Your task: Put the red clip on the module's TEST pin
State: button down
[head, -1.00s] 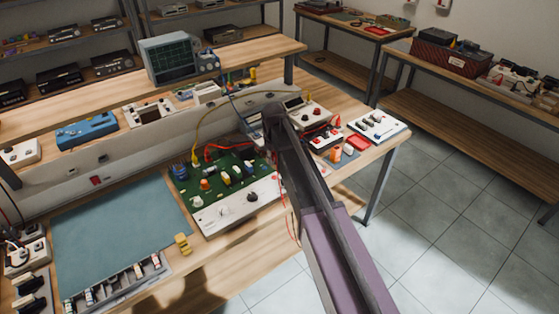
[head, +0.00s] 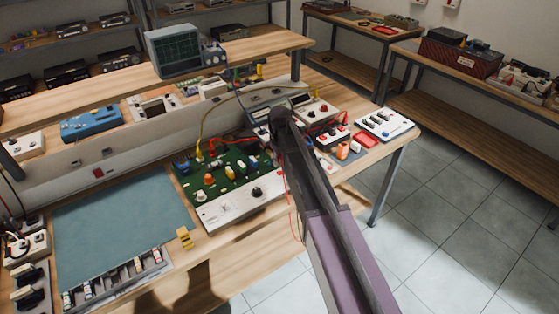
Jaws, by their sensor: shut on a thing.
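The module (head: 240,205) is a green board with a white front panel and several coloured parts, on the bench left of my arm. A yellow clip with a yellow lead (head: 198,153) stands at its back left edge. A thin red lead (head: 290,205) hangs beside my arm over the bench's front edge. Another red lead (head: 228,142) runs across the back of the module. The red clip cannot be made out for certain. My arm reaches over the bench right of the module, and its dark joint hides what lies behind. My gripper is hidden. The TEST pin is too small to tell.
A blue-grey mat (head: 120,220) lies left of the module, with a small yellow block (head: 184,238) by its corner. An instrument with a red plug (head: 316,108) and a white switch box (head: 384,125) stand to the right. A shelf with an oscilloscope (head: 186,50) is behind.

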jog(key=shift+f+b, duration=1.05)
jog(key=shift+f, duration=0.25)
jog(key=shift+f+b, duration=0.8)
dwell(1.7)
jog(key=shift+c, duration=1.9)
grip_release()
jog(key=shift+r, duration=0.15)
notch_tip(320, 180, up, 8)
jog(key=p, duration=0.8)
jog(key=s+d, duration=0.5)
jog(key=d, duration=0.3)
jog(key=s+d+r+p, duration=0.1)
jog(key=s+d, duration=0.3)
jog(key=d, duration=0.3)
jog(key=shift+s+d+r+p, duration=0.15)
jog(key=shift+s+d+p, duration=0.15)
jog(key=shift+s+d, duration=0.05)
